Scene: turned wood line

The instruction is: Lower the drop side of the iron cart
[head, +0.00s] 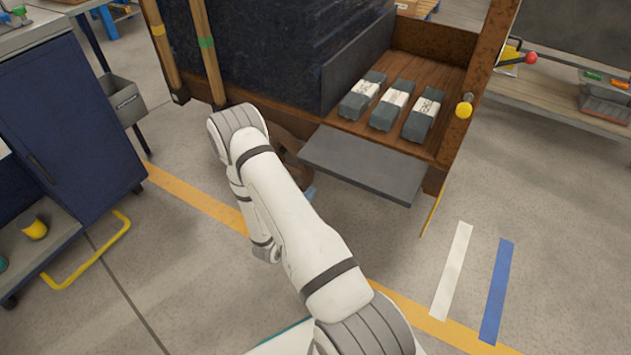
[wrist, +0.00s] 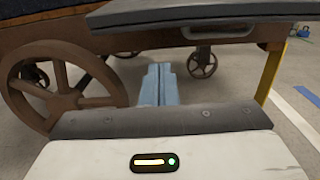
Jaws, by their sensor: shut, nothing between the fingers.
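The iron cart (head: 440,50) is rusty brown, with a plank floor and spoked wheels, one large at left in the wrist view (wrist: 60,85). Its grey drop side (head: 365,165) is folded outward from the floor edge, roughly level, leaving that part of the cart open. In the wrist view the drop side (wrist: 200,13) crosses the top, with a handle (wrist: 212,33) below its edge. My gripper (wrist: 158,82) is shut and empty, its pale blue fingers together below and in front of the panel. In the head view my arm mostly hides it.
Several dark blocks with white labels (head: 390,105) lie on the cart floor. A blue cabinet (head: 65,130) and a low trolley with a yellow handle (head: 90,255) stand left. The floor at right is clear.

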